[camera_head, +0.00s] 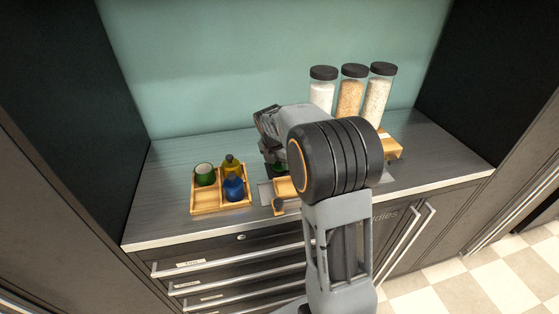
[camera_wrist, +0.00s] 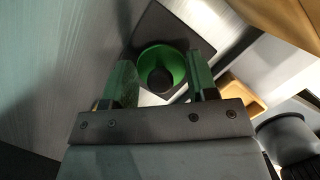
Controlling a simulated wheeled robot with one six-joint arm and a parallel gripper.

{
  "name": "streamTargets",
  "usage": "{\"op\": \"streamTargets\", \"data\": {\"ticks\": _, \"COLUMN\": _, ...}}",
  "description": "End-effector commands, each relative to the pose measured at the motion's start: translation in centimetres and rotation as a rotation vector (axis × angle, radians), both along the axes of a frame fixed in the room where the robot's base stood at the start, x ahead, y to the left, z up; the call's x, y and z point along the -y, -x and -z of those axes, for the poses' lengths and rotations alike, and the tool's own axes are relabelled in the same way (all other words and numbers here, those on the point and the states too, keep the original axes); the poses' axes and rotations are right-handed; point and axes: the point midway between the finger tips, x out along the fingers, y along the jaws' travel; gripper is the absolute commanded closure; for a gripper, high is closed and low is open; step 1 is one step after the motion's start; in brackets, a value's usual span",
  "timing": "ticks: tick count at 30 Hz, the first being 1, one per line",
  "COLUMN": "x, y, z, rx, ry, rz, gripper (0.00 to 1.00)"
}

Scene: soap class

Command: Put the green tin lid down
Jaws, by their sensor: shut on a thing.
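My gripper (camera_wrist: 160,80) points down over the counter, its two fingers on either side of the round green tin lid (camera_wrist: 150,57). The lid has a dark round knob (camera_wrist: 160,81) in its middle. A dark square patch (camera_wrist: 158,22) shows behind the lid; I cannot tell whether the lid touches it. In the head view a little dark green shows under my gripper (camera_head: 278,160), and my arm hides most of that spot. A green round container (camera_head: 204,174) sits in the back left compartment of the wooden tray.
The wooden tray (camera_head: 222,206) at the left also holds a yellow bottle (camera_head: 231,166) and a blue bottle (camera_head: 235,188). Several tall black-capped jars (camera_head: 350,92) stand at the back right. Small wooden items (camera_head: 286,188) lie by my arm. The counter's left back is clear.

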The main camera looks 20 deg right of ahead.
Motion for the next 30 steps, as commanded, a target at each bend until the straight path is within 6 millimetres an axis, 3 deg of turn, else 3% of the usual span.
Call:
{"op": "streamTargets", "data": {"ticks": 2, "x": 0.0, "y": 0.0, "z": 0.3, "rx": -0.001, "ry": 0.0, "rz": 0.0, "gripper": 0.69}}
{"op": "streamTargets", "data": {"ticks": 3, "x": 0.0, "y": 0.0, "z": 0.4, "rx": -0.001, "ry": 0.0, "rz": 0.0, "gripper": 0.46}}
{"op": "streamTargets", "data": {"ticks": 11, "x": 0.0, "y": 0.0, "z": 0.3, "rx": -0.001, "ry": 0.0, "rz": 0.0, "gripper": 0.22}}
{"op": "streamTargets", "data": {"ticks": 21, "x": -0.1, "y": 0.0, "z": -0.4, "rx": 0.001, "ry": 0.0, "rz": 0.0, "gripper": 0.22}}
{"op": "streamTargets", "data": {"ticks": 30, "x": -1.3, "y": 0.8, "z": -5.6, "rx": 0.004, "ry": 0.0, "rz": -0.001, "gripper": 0.22}}
